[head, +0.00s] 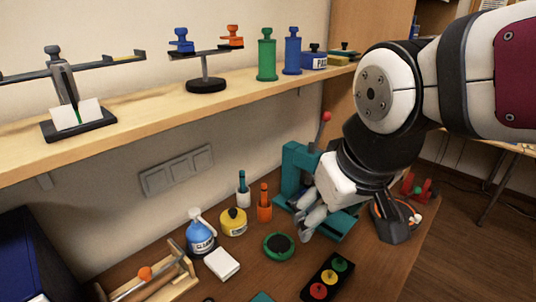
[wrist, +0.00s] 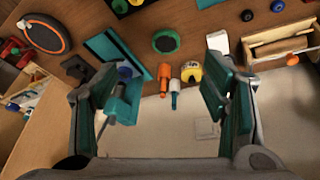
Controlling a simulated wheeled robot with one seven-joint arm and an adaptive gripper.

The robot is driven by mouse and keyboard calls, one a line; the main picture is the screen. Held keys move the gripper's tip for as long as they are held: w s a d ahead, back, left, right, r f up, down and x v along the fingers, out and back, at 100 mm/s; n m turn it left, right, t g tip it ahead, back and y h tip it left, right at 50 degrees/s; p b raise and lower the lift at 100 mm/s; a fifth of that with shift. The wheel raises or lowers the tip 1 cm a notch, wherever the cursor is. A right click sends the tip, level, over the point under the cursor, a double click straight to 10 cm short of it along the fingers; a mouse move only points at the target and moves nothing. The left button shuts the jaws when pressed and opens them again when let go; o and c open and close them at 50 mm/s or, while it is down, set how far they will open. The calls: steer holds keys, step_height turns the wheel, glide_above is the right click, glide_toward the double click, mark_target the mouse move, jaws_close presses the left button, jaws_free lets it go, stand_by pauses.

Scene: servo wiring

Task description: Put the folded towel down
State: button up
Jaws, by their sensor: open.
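A small white flat block (head: 222,263), which may be the folded towel, lies on the bench in front of the blue bottle. It also shows in the wrist view (wrist: 218,42), partly behind a finger; I cannot make out folds. My gripper (head: 313,212) is above the bench beside the teal press, to the right of the white block and apart from it. In the wrist view my gripper (wrist: 163,88) has its fingers wide apart. Nothing is held between them.
The teal press (head: 296,165) stands close to my gripper. A green round dish (head: 279,246), a yellow pot (head: 233,222), an orange holder (head: 264,210) and a black box with coloured buttons (head: 328,279) are nearby. A wooden shelf (head: 120,125) runs above the bench.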

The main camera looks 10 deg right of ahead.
steer(key=s+d+r+m, duration=0.1)
steer(key=s+d, duration=0.1)
steer(key=s, duration=0.3)
steer(key=shift+s, duration=0.3)
steer(key=shift+r, duration=0.15)
steer(key=shift+c, duration=0.4)
